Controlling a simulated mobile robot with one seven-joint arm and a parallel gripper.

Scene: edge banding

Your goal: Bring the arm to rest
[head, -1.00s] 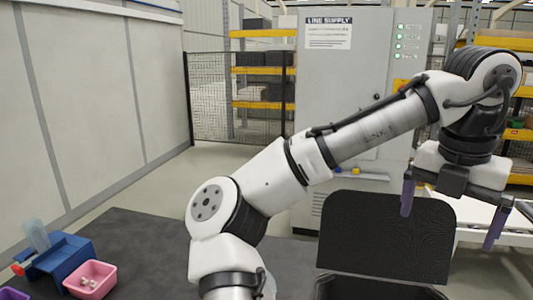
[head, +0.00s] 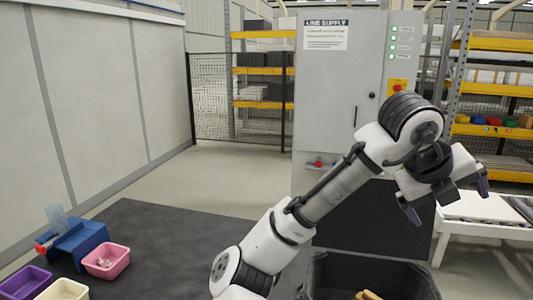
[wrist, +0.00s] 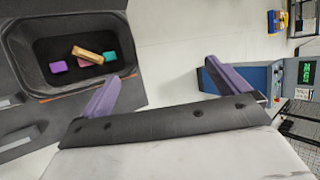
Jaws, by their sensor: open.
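My arm reaches up from the bottom of the head view and bends over at the upper right. My gripper (head: 447,202) hangs at the right with its two purple-grey fingers spread wide and nothing between them. In the wrist view my gripper (wrist: 165,90) also shows open and empty, with pale floor beyond the fingers. It is above and to the right of a black bin (head: 345,272), whose near part is cut off or hidden by my arm. In the wrist view the bin (wrist: 20,45) holds a tan block (wrist: 87,54) and several coloured pieces.
A dark mat at left carries a blue device (head: 78,243), a pink tray (head: 106,262), a purple tray (head: 25,282) and a cream tray (head: 63,290). A grey cabinet (head: 335,110) stands behind. A white table (head: 480,212) is at right, near shelving.

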